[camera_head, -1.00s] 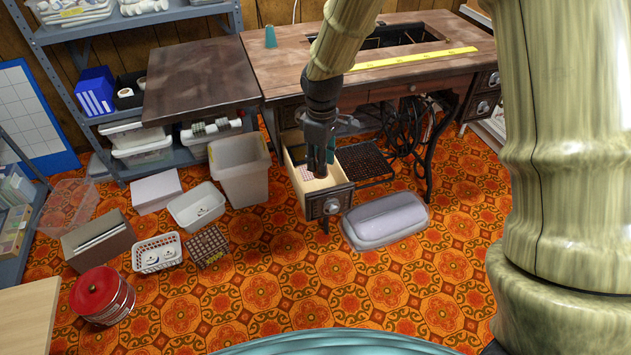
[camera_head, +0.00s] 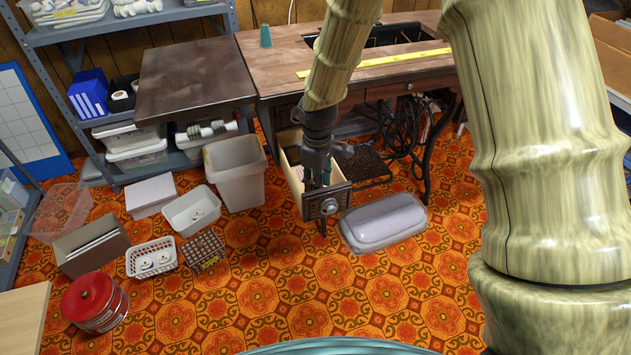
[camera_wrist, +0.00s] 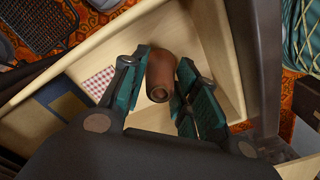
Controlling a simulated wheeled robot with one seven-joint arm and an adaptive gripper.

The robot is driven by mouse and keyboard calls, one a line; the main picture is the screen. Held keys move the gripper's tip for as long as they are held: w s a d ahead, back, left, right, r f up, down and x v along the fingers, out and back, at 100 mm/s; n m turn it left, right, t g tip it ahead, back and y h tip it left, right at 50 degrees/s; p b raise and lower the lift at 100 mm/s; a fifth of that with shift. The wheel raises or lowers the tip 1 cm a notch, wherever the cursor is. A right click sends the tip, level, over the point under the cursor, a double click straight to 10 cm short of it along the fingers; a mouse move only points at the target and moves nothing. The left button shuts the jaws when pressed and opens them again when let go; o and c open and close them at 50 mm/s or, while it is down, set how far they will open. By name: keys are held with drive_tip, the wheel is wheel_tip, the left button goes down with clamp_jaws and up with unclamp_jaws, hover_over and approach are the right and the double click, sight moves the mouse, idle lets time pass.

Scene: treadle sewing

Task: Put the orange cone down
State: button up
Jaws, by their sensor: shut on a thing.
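The orange cone (camera_wrist: 160,72) looks brownish orange in the wrist view, with its narrow, hollow end facing the camera. My gripper (camera_wrist: 164,88) has its teal finger pads on either side of it and is shut on it. The cone is over the inside of the open wooden drawer (camera_wrist: 225,75); I cannot tell whether it touches the drawer floor. In the head view my gripper (camera_head: 317,178) reaches down into this drawer (camera_head: 326,203) below the sewing table (camera_head: 290,60). The cone is hidden there.
A red checked piece (camera_wrist: 98,83) and a dark blue item (camera_wrist: 58,100) lie in the drawer. A teal cone (camera_head: 265,37) stands on the table. A grey lidded case (camera_head: 383,223) and a bin (camera_head: 236,172) stand close to the drawer.

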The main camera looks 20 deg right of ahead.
drive_tip(key=o, duration=1)
drive_tip(key=shift+f, duration=0.1)
wheel_tip(320, 180, up, 12)
drive_tip(key=p, duration=0.3)
drive_tip(key=shift+p, duration=0.35)
